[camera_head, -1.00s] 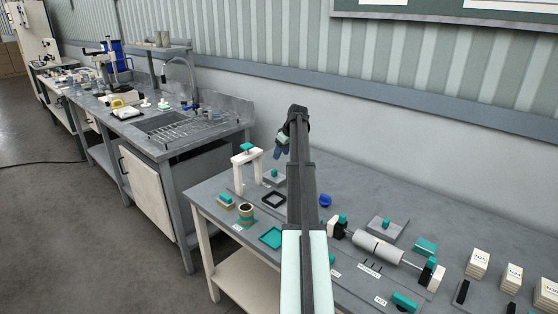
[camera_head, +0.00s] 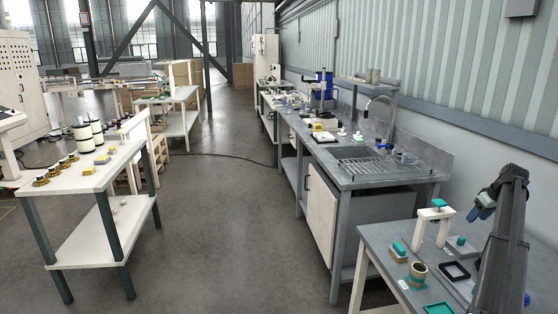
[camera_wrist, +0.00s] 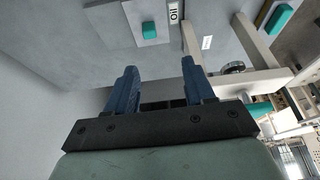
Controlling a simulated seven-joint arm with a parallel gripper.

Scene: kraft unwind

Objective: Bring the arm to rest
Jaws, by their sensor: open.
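My gripper (camera_wrist: 158,80) shows in the wrist view with its two blue fingers apart and nothing between them. In the head view my gripper (camera_head: 480,209) hangs at the end of my raised dark arm at the right. It is above the grey workbench (camera_head: 385,238), to the right of a white arch-shaped stand (camera_head: 441,222) with a teal top. The fingers look clear of the bench and of the objects on it. In the wrist view a grey plate with a teal block (camera_wrist: 149,30) lies beyond the fingertips.
On the bench are a black square frame (camera_head: 455,271), a teal square frame (camera_head: 439,309), a tan ring-shaped piece (camera_head: 417,275) and a yellow-teal block (camera_head: 399,252). A sink counter (camera_head: 345,180) stands behind. A white table (camera_head: 70,186) stands left, with open floor (camera_head: 230,230) between.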

